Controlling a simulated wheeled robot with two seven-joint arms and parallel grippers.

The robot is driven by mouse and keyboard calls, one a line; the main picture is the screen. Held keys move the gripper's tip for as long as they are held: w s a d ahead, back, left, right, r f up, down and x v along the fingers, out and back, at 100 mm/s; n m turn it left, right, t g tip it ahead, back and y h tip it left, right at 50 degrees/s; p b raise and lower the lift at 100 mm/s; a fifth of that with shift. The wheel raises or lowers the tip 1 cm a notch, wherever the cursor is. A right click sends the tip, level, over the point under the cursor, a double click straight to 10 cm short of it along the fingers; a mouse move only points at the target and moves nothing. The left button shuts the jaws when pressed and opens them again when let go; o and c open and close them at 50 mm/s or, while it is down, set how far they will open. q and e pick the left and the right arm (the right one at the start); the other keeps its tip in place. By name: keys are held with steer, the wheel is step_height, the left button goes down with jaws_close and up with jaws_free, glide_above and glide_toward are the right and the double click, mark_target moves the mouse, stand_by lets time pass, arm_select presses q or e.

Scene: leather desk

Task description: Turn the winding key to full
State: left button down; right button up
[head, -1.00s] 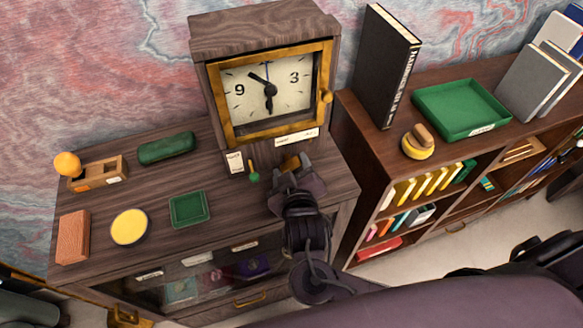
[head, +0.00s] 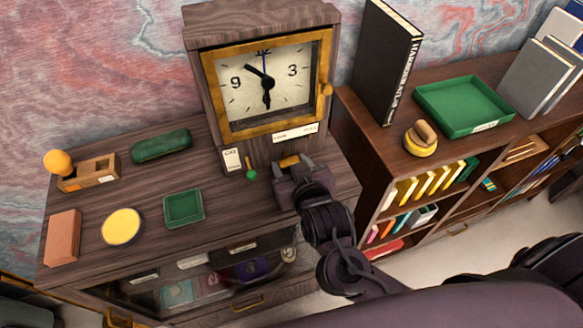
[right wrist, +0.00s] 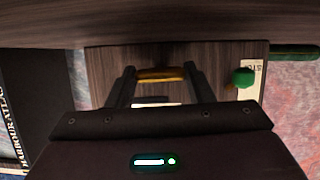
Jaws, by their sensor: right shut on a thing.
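The wooden clock (head: 240,150) stands at the back of the desk, with a brass-framed dial (head: 264,84). The yellow winding key (head: 289,161) is low on its front, under a white label strip (head: 296,132). My right gripper (head: 291,166) is at the clock front and shut on the key. In the right wrist view the key (right wrist: 160,74) lies level between the two fingertips (right wrist: 160,80). The key's shaft is hidden. My left gripper is not in view.
A green-knobbed lever (head: 251,174) with a small label is close left of my right gripper. A green tray (head: 183,208), yellow disc (head: 122,227), green case (head: 161,145) and brown block (head: 62,238) lie left. A bookshelf (head: 366,135) stands right.

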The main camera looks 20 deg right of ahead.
steer(key=shift+o, duration=0.2)
steer(key=o, duration=0.7)
steer(key=shift+w+f, duration=0.1)
steer(key=shift+w, duration=0.1)
steer(key=shift+s+r+p, duration=0.2)
steer(key=shift+s+p, duration=0.05)
steer(key=shift+p, duration=0.05)
steer(key=p+v, duration=0.2)
steer(key=shift+s+r, duration=0.15)
steer(key=shift+r, duration=0.15)
steer(key=v, duration=0.4)
steer(key=shift+f, duration=0.3)
steer(key=shift+s+r, duration=0.2)
steer(key=shift+s, duration=0.25)
